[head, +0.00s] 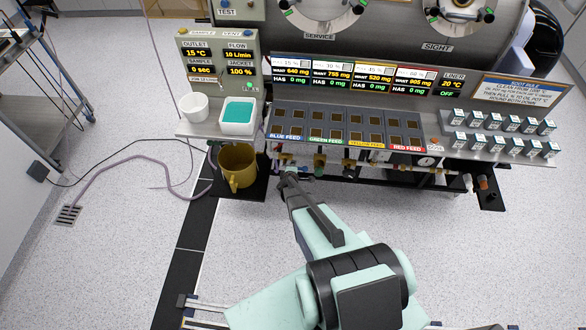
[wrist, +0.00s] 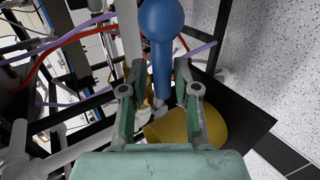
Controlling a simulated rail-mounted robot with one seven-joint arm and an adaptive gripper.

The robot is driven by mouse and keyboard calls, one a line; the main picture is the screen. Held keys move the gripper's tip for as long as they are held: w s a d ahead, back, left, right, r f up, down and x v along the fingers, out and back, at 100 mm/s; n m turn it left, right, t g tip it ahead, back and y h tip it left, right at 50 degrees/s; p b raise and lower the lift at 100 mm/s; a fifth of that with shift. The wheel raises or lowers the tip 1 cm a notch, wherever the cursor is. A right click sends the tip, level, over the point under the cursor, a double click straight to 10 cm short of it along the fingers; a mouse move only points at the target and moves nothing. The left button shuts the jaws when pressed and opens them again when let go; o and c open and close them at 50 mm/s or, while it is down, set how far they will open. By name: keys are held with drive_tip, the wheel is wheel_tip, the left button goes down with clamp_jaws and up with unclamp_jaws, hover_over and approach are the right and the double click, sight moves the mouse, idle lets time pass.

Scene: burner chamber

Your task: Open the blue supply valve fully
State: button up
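The blue valve handle (wrist: 163,62), a lever with a round ball end, stands upright in the middle of the wrist view. Its lower end lies between the two fingers of my gripper (wrist: 160,78). The fingers are apart, one on each side of the handle, with what look like narrow gaps; firm contact cannot be made out. In the head view my gripper (head: 289,179) is under the front edge of the feed panel, below the BLUE FEED label (head: 284,135). The blue handle cannot be made out there.
A mustard-yellow pot (head: 237,168) stands left of my gripper on a dark base; it also shows in the wrist view (wrist: 207,128). Pipes and other feed valves run under the panel to the right. Purple (wrist: 70,35) and red hoses pass at left. The floor in front is open.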

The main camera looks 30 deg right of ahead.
idle(0.3)
drive_tip(key=v, duration=1.2)
